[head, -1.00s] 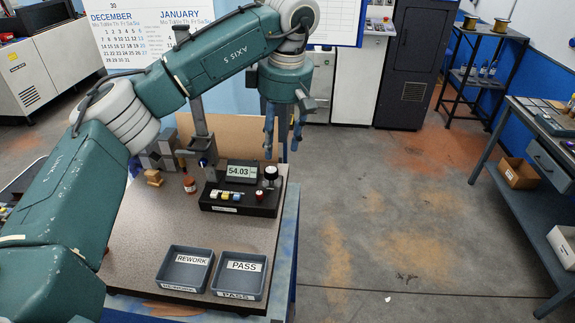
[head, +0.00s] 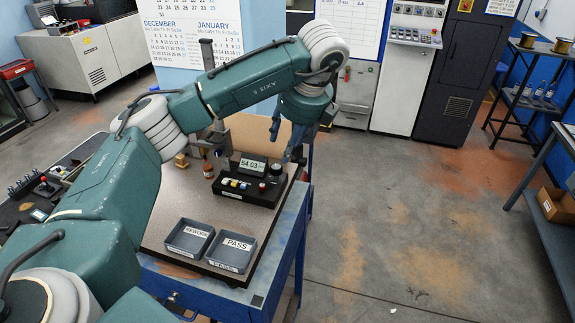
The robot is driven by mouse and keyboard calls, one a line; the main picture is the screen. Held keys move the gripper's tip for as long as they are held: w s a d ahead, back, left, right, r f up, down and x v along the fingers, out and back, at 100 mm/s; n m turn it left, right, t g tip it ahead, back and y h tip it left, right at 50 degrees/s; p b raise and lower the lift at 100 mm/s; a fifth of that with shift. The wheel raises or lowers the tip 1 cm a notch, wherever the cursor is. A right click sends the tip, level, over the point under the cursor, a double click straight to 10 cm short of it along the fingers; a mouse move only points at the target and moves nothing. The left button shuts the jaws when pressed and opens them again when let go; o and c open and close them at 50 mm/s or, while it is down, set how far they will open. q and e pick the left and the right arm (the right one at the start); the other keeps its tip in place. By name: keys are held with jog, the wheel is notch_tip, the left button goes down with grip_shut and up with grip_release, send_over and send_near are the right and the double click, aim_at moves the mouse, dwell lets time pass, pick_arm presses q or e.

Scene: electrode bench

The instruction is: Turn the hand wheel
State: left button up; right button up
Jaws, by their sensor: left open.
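No hand wheel stands out clearly. A black round knob (head: 276,169) sits at the right end of the black control box (head: 249,190) on the bench; I cannot tell whether it is the hand wheel. A post stand (head: 220,130) rises behind the box, partly hidden by my left arm. My left gripper (head: 283,143) points down, open and empty. In the picture it is just above the knob and the right end of the box, with no contact visible. My right gripper is not in view.
A display reading 54.03 (head: 252,165) stands on the box. REWORK (head: 189,241) and PASS (head: 230,254) trays lie at the bench's front. A small bottle (head: 208,170) and a wooden block (head: 181,160) stand left of the box. Floor right of the bench is clear.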

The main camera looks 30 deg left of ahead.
pick_arm(q)
jog(key=n, duration=0.2)
send_over(276, 167)
jog(key=s+d, duration=0.1)
jog(key=d, duration=0.2)
notch_tip(276, 167, down, 6)
jog(key=r, duration=0.1)
jog(key=x, duration=0.2)
jog(key=p+x, duration=0.1)
jog(key=x, duration=0.1)
jog(key=shift+a+r, duration=0.1)
jog(key=shift+a, duration=0.15)
jog(key=shift+p+x, duration=0.45)
jog(key=shift+x, duration=0.35)
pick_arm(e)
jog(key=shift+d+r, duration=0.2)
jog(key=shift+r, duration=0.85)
pick_arm(q)
jog(key=shift+c, duration=1)
jog(key=c, duration=0.9)
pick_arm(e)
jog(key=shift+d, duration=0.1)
